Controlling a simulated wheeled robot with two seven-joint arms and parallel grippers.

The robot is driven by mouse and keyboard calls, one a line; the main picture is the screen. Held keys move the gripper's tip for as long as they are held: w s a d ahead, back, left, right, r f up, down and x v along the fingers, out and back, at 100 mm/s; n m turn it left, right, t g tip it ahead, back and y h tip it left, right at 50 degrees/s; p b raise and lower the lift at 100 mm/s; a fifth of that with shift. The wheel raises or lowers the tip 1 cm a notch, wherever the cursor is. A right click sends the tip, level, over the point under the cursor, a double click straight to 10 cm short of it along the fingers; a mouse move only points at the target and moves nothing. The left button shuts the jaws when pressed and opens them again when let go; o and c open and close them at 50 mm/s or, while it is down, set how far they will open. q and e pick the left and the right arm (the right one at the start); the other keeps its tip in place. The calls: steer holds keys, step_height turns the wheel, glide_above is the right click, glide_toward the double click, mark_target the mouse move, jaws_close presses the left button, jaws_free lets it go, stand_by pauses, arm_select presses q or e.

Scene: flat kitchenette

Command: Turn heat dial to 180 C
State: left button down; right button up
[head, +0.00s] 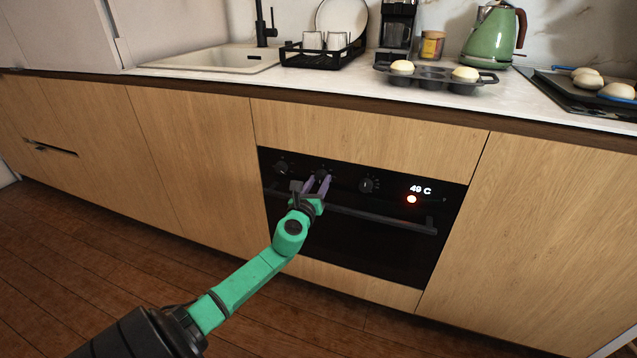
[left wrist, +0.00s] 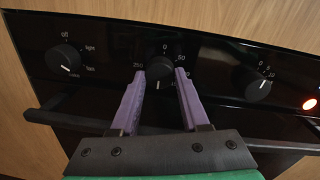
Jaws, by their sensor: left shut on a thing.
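The black oven (head: 350,255) is built into the wooden cabinet front. Its heat dial (head: 322,173) is the middle of three black knobs, partly hidden by my fingers in the head view. The left wrist view shows this dial (left wrist: 160,71) with numbers around it, some covered. My left gripper (head: 318,181) has its purple fingers on either side of the dial, shut on it; the fingers also show in the left wrist view (left wrist: 159,76). The oven display (head: 420,189) reads 49 C. My right gripper is in neither view.
A function knob (head: 281,166) is left of the heat dial and another knob (head: 369,185) is right. The oven handle (head: 385,217) runs just below. A red light (head: 411,199) glows under the display. A muffin tin (head: 430,76) and green kettle (head: 492,37) stand on the counter.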

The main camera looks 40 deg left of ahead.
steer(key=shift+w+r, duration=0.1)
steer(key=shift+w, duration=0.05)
arm_select(q)
steer(key=shift+c, duration=2)
jaws_free()
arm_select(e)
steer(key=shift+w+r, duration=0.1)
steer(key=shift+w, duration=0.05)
arm_select(q)
steer(key=shift+s+d, duration=0.2)
steer(key=shift+s, duration=0.25)
steer(key=v, duration=1.3)
steer(key=shift+s+p, duration=0.3)
steer(key=shift+p, duration=0.15)
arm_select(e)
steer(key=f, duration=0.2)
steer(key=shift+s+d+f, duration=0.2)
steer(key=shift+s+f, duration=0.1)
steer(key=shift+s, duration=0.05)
arm_select(q)
steer(key=shift+d, duration=0.1)
